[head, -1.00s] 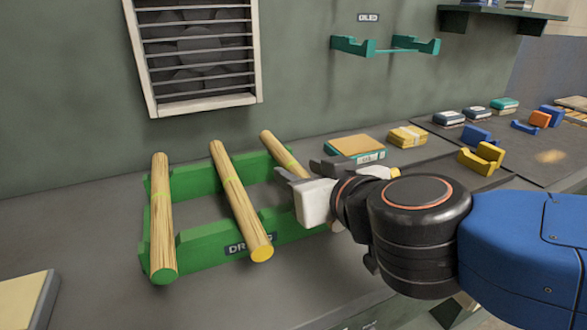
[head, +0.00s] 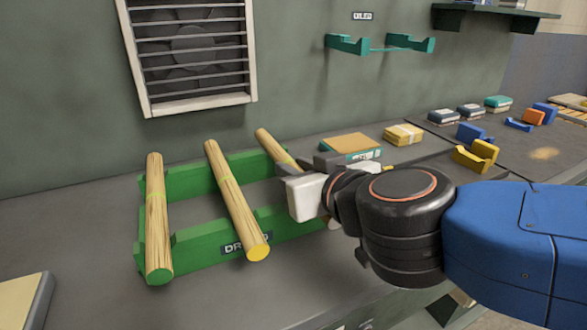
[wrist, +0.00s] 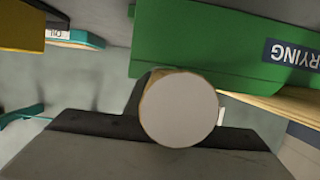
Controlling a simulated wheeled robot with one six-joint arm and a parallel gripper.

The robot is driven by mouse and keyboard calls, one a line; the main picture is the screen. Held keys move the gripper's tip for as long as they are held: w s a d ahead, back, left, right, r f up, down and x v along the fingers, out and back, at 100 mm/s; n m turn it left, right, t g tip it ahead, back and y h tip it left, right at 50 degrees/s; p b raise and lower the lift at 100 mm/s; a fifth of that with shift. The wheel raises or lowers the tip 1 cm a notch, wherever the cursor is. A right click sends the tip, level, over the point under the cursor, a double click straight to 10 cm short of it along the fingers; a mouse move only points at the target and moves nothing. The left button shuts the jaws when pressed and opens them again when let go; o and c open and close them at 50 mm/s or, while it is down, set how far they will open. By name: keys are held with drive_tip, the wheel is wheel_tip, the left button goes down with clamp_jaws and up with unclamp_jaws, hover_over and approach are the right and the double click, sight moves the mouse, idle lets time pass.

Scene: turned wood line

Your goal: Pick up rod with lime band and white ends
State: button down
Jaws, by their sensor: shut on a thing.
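The rod with white ends (head: 268,140) is the rightmost of three pale wooden rods at the green rack (head: 205,245). Its far part shows in the head view, and its near part is hidden behind my gripper (head: 304,168). In the wrist view its round white end (wrist: 178,108) faces the camera, close to the rack's green side. My gripper is shut on this rod. I cannot tell whether the rod still touches the rack. The left rod (head: 157,215) has a green end and the middle rod (head: 235,205) a yellow end; both lie across the rack with lime bands.
The rack has a "DRYING" label (wrist: 292,55). Behind my gripper are a box with a tan top (head: 350,143) and a yellow block (head: 403,134). A teal wall rack (head: 380,47) hangs empty above. Yellow, blue and orange holders stand on the right. The bench left of the rack is mostly clear.

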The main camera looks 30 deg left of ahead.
drive_tip(key=shift+s+d+r, duration=0.1)
drive_tip(key=shift+d+r, duration=0.05)
drive_tip(key=shift+r, duration=0.2)
wheel_tip(320, 180, up, 6)
drive_tip(key=shift+s+d+r, duration=0.1)
drive_tip(key=shift+r, duration=0.05)
drive_tip(key=s+d, duration=1.2)
drive_tip(key=d, duration=0.3)
drive_tip(key=shift+s+a, duration=0.1)
drive_tip(key=shift+s, duration=0.05)
